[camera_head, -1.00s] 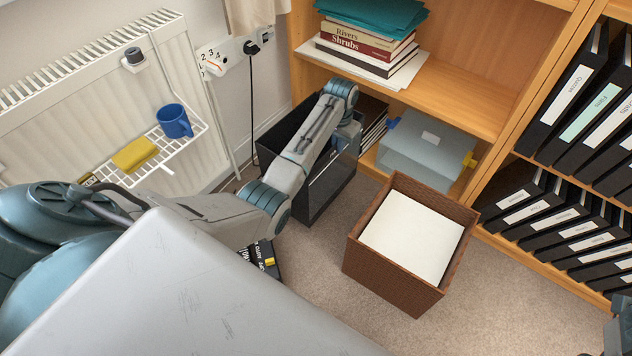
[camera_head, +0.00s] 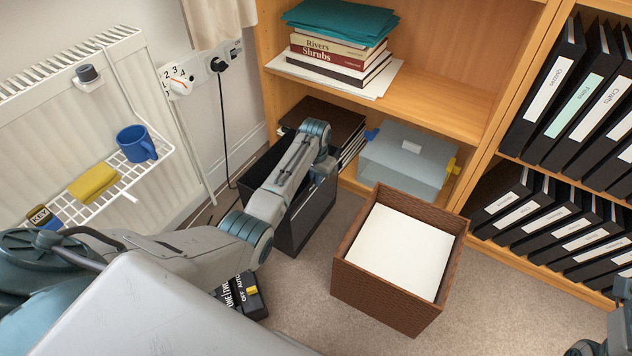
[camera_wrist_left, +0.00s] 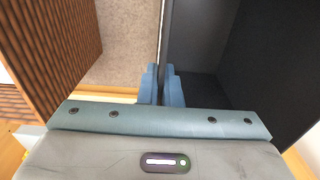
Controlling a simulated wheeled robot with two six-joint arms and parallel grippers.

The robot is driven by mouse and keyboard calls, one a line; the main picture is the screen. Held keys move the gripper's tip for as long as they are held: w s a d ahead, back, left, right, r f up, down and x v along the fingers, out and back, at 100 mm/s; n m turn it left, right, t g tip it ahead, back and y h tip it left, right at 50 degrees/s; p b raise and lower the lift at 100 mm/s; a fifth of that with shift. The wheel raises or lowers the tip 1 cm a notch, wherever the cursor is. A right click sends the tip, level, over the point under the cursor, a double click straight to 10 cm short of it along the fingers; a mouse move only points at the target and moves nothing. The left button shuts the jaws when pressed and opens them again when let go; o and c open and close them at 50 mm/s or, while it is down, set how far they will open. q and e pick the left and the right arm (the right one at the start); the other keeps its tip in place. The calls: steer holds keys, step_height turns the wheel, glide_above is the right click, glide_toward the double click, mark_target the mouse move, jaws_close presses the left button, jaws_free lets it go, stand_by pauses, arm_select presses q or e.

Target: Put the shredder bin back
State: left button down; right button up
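The black shredder bin (camera_head: 312,214) is an open-topped box standing upright on the carpet in front of the bookcase. My left arm reaches over it from the left. In the wrist view, the blue fingers of my left gripper (camera_wrist_left: 161,88) straddle the bin's thin wall (camera_wrist_left: 166,35) closely, one on each side, and the dark interior (camera_wrist_left: 205,45) lies to the right. A black unit lettered "OFF" and "AUTO" (camera_head: 243,296), with a yellow part, sits on the floor, partly hidden by my arm. My right gripper (camera_head: 588,348) shows only partly at the lower right corner; its fingers are unclear.
A brown woven basket (camera_head: 352,285) with white paper stands just right of the bin. The bookcase (camera_head: 440,90) behind holds books, a grey translucent box (camera_head: 405,160) and black binders. A radiator (camera_head: 60,110) with a wire rack is left. Carpet is free at the lower middle.

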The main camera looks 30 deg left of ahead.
arm_select(q)
steer(key=shift+r, duration=0.15)
steer(key=c, duration=2)
jaws_free()
steer(key=o, duration=0.4)
